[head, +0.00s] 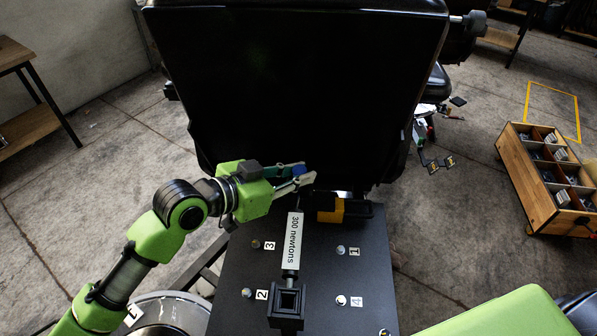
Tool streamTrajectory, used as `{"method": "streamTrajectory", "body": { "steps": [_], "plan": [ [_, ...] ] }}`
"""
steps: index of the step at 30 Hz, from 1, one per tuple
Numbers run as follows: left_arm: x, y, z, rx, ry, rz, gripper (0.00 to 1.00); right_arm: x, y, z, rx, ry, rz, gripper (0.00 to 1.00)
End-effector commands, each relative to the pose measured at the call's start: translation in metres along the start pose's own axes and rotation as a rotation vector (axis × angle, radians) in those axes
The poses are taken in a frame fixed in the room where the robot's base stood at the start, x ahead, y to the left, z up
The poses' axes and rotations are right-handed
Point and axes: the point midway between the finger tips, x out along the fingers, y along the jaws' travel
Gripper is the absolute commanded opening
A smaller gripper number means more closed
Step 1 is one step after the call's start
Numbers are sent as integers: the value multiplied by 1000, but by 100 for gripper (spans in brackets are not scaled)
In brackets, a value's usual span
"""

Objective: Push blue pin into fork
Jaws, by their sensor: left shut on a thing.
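My left gripper (298,176) reaches in from the left, just in front of the lower edge of the black chair back. It is shut on the small blue pin (299,171), which shows between its fingertips. A black cylinder with a white label reading "300 newtons" (294,240) stretches below the gripper towards a black square bracket (286,303). The fork at the cylinder's upper end is mostly hidden by the gripper, so I cannot tell how far the pin is in it. My right gripper is not in view.
The black chair back (300,85) fills the top middle. A black plate (325,275) with numbered bolts lies below, with a yellow block (330,212) beside the cylinder. A wooden crate (540,185) with compartments stands at the right. Open floor lies to the left.

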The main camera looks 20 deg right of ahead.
Motion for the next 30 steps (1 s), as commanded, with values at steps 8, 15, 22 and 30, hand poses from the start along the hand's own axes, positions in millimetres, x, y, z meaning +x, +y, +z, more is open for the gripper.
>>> {"method": "streamTrajectory", "body": {
  "steps": [8, 15, 22, 30],
  "plan": [
    [3, 0, 7, 0, 1, 0, 0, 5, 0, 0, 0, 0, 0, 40],
    [5, 0, 13, 0, 1, 0, 0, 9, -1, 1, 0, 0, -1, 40],
    [6, 0, 16, -1, -3, 1, 34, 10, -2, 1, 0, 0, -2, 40],
    [7, 1, 19, -2, -9, 2, 36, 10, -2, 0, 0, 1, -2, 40]
  ]
}}
